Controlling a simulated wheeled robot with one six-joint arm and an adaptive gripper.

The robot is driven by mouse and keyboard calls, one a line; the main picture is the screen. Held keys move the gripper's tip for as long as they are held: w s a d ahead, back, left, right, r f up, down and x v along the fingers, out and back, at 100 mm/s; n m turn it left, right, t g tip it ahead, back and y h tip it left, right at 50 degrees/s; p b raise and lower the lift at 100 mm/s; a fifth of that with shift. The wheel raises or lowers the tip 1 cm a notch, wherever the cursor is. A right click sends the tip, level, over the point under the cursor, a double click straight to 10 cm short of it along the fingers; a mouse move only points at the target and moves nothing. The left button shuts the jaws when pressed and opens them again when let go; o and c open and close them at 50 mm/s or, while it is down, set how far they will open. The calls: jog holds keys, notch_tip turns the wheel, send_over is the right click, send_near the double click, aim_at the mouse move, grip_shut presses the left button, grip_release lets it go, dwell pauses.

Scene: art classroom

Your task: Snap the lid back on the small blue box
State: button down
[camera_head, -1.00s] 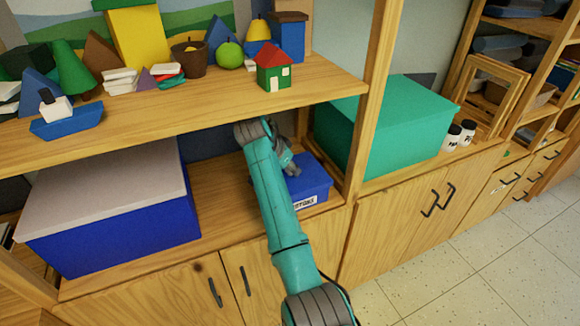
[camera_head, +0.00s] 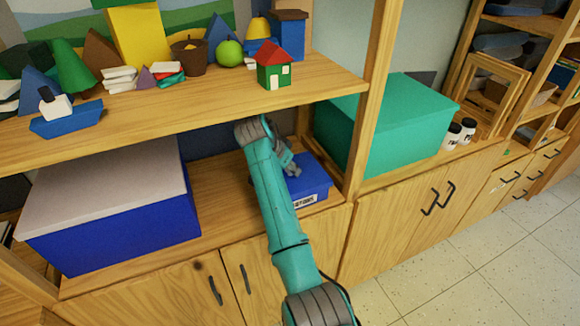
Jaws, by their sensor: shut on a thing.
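The small blue box (camera_head: 313,186) sits on the lower shelf, near the upright post, with a white label on its front. My teal arm reaches in under the upper shelf and covers the box's left part. My gripper (camera_head: 292,171) is at the top of the box, small and partly hidden by my arm. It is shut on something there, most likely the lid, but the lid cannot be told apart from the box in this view. Whether the lid is seated is not clear.
A large blue box with a pale lid (camera_head: 105,190) stands left on the same shelf. A green box (camera_head: 400,115) stands right beyond the post (camera_head: 375,100). The upper shelf (camera_head: 200,105) hangs close above my arm, bearing a toy house (camera_head: 273,68) and other toys.

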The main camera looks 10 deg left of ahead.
dwell(0.3)
jog(key=shift+c, duration=1.2)
grip_release()
jog(key=shift+r, duration=0.15)
jog(key=shift+w+r, duration=0.1)
jog(key=shift+r, duration=3)
jog(key=shift+c, duration=0.2)
grip_shut()
jog(key=shift+w+f, duration=0.1)
jog(key=shift+f, duration=1.15)
